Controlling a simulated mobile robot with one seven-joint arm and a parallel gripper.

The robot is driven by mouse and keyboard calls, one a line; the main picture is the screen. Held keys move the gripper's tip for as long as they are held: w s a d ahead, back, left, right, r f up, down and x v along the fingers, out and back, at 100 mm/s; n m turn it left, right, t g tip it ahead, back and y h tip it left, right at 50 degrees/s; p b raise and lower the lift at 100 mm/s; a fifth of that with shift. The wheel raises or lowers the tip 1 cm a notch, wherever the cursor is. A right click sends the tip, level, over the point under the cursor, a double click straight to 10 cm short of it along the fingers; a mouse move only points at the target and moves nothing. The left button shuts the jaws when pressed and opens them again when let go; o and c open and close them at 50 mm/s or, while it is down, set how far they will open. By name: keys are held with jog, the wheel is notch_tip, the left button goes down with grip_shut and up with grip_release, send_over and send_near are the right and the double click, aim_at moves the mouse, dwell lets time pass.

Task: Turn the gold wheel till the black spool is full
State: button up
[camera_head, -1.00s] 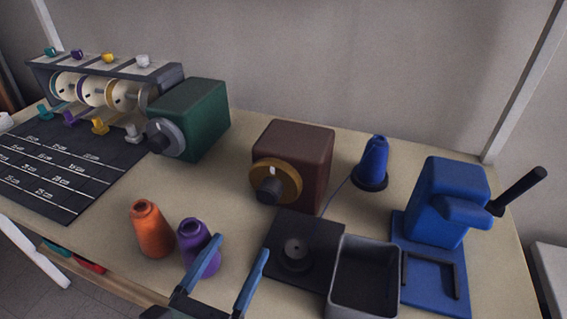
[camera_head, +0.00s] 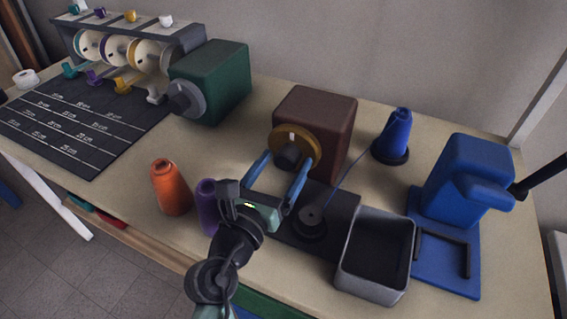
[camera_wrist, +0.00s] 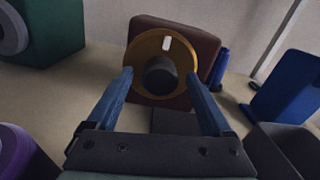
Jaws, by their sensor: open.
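The gold wheel (camera_head: 305,138) is on the front of a brown box (camera_head: 325,120) and has a dark hub knob (camera_head: 287,157) and a white mark at its top. My gripper (camera_head: 283,165) is open, with its blue fingers pointing at the wheel. In the wrist view the fingers of my gripper (camera_wrist: 160,82) stand left and right of the hub knob (camera_wrist: 161,76), in front of the gold wheel (camera_wrist: 150,48), with nothing held. The black spool (camera_head: 311,217) stands on a dark plate before the box. A thread runs from the blue cone (camera_head: 396,130) towards it.
An open grey bin (camera_head: 347,262) stands right of the dark plate, beside a blue press (camera_head: 462,185). An orange cone (camera_head: 169,188) and a partly hidden purple cone (camera_head: 206,203) stand on the left. A green box with a grey wheel (camera_head: 212,82) is behind them.

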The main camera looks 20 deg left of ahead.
jog(key=shift+w, duration=0.25)
grip_shut()
dwell(0.3)
jog(key=shift+m, duration=0.3)
